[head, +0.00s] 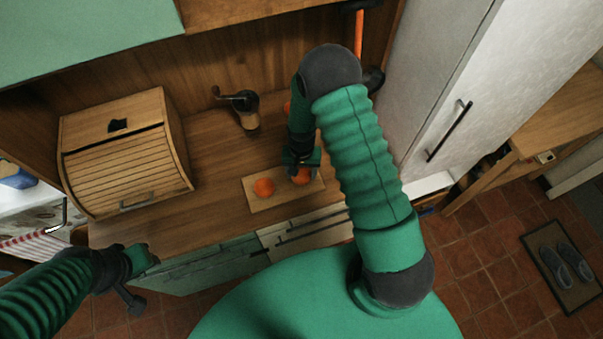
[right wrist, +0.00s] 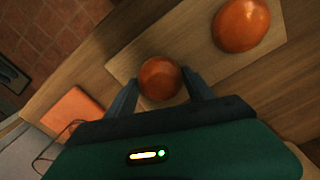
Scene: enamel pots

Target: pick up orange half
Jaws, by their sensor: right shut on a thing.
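Two orange, dome-shaped pieces are on a wooden cutting board (head: 260,205) on the counter. One orange half (head: 302,177) is at my right gripper (head: 299,165), at the board's right end. In the right wrist view, this orange half (right wrist: 160,77) sits between the two dark fingers of my right gripper (right wrist: 161,88), which is shut on it. The other orange piece (head: 264,187) rests on the board to the left, apart from the gripper; it also shows in the right wrist view (right wrist: 241,25). My left gripper (head: 138,270) is at the counter's front left; its jaws are unclear.
A wooden roll-top bread box (head: 125,160) stands at the counter's left. A dark-handled grinder-like item (head: 246,110) stands behind the board. A tall white cabinet (head: 440,90) bounds the right side. A flat orange item (right wrist: 73,113) lies near the board.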

